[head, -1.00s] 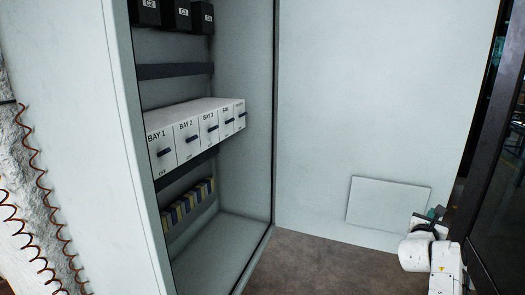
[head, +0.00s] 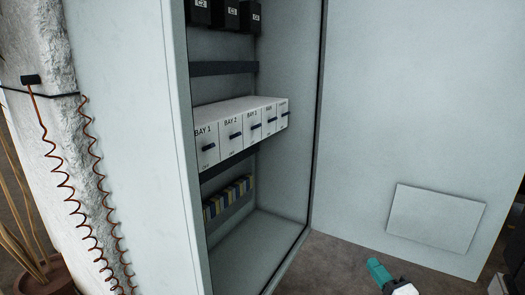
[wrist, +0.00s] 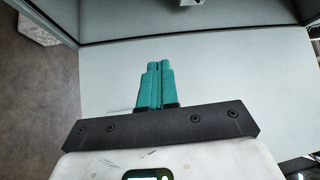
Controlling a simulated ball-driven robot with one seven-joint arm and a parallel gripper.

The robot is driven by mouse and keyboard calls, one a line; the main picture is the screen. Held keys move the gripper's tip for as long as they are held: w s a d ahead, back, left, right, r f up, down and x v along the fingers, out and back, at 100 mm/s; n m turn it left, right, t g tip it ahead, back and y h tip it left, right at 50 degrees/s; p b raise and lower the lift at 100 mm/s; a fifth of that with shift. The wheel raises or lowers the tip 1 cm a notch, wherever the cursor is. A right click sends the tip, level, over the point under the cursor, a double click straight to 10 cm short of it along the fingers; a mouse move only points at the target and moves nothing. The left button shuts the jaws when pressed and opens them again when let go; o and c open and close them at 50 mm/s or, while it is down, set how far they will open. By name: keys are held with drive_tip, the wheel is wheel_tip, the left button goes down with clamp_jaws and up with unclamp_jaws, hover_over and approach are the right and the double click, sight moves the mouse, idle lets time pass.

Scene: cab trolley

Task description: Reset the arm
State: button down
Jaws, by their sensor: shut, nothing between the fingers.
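My gripper (head: 374,265) shows at the bottom of the head view, with teal fingers and a white body cut by the frame edge. It is in front of the brown floor, right of the open cabinet's lower corner. In the wrist view the two teal fingers (wrist: 154,66) lie side by side, shut, with nothing between them. A pale flat surface is behind them.
The open cabinet (head: 176,170) holds a row of white breaker switches (head: 240,130) and dark boxes above. Its pale door (head: 420,100) with a square plate (head: 436,218) stands to the right. Coiled cords (head: 105,220) hang at left, above a plant pot (head: 45,278).

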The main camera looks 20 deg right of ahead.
drive_tip(key=s+a+f+n+g+y, duration=0.4)
drive_tip(key=s+a+f+n+g, duration=0.65)
drive_tip(key=s+a+f, duration=0.35)
drive_tip(key=s+f+n+g+h, duration=0.3)
drive_tip(key=s+g, duration=0.5)
drive_tip(key=s, duration=1.2)
drive_tip(key=shift+s+a+n+h, duration=0.2)
drive_tip(key=shift+n+h, duration=0.6)
drive_tip(key=shift+n, duration=0.35)
drive_tip(key=shift+w, duration=0.1)
